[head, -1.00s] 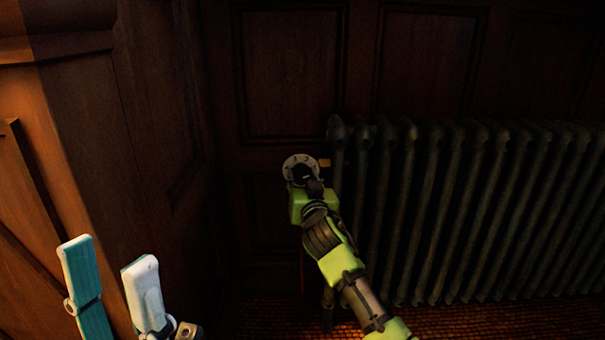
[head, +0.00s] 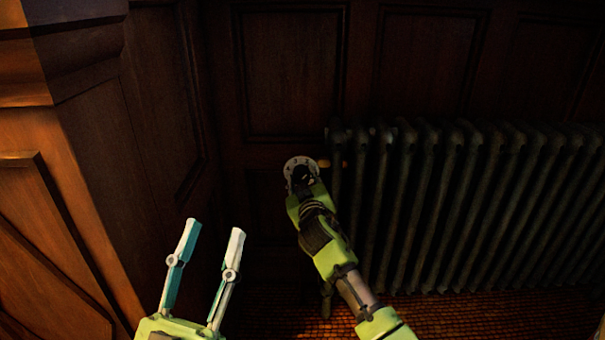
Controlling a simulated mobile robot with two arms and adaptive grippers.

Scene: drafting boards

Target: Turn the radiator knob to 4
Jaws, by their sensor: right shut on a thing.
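The radiator knob has a pale round dial (head: 297,163) with dark markings, at the left end of the radiator (head: 450,200). The markings are too small to read surely, and I cannot tell which one the knob is set to. My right gripper (head: 303,182) is shut on the knob and hides its middle and lower part. My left gripper (head: 212,236) is at the lower left, its two pale and teal fingers apart and empty, well away from the knob.
Dark wood panelling (head: 290,75) stands behind the radiator. A wooden panelled corner (head: 85,170) juts out on the left, close to my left gripper. A tiled floor (head: 470,316) shows below the radiator.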

